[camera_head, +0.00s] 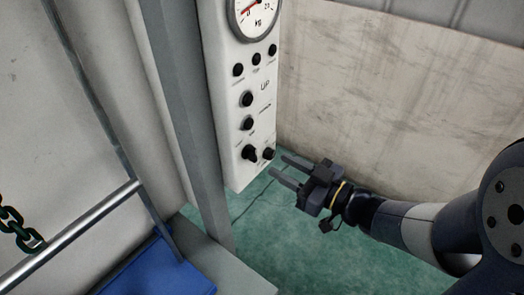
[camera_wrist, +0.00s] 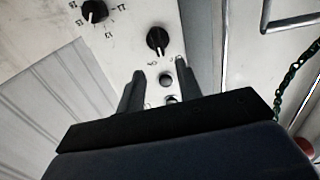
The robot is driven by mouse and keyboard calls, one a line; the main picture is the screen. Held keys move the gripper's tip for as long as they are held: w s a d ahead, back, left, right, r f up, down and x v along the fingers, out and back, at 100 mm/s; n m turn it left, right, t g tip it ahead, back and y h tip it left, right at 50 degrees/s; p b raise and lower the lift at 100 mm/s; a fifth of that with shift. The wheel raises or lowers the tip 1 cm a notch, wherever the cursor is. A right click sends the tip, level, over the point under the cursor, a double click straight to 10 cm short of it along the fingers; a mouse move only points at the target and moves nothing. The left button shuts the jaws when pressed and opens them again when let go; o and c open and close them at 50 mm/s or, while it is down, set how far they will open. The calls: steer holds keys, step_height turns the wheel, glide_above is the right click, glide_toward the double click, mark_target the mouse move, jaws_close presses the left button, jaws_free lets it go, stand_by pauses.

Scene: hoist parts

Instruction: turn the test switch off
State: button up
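A white control panel (camera_head: 228,120) carries several black knobs and buttons. A black rotary knob (camera_head: 250,152) sits at its lower left, with a smaller round black control (camera_head: 268,153) beside it. In the wrist view a black rotary knob (camera_wrist: 157,40) with a pale pointer mark lies just beyond my fingertips. The labels are too small to tell which control is the test switch. My gripper (camera_head: 280,164) is in front of the panel's lower right edge, apart from it. In the wrist view its two fingers (camera_wrist: 158,78) are spread with nothing held between them.
A round dial gauge (camera_head: 255,12) tops the panel. A grey post (camera_head: 185,110) stands left of it. A metal rail (camera_head: 75,232), a dark chain (camera_head: 18,230) and a blue object (camera_head: 160,270) are at lower left. Green floor (camera_head: 350,255) lies below my arm.

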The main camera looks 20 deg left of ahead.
mark_target(256, 152)
steer(key=p+x, duration=0.1)
steer(key=x, duration=0.6)
jaws_close()
stand_by(0.3)
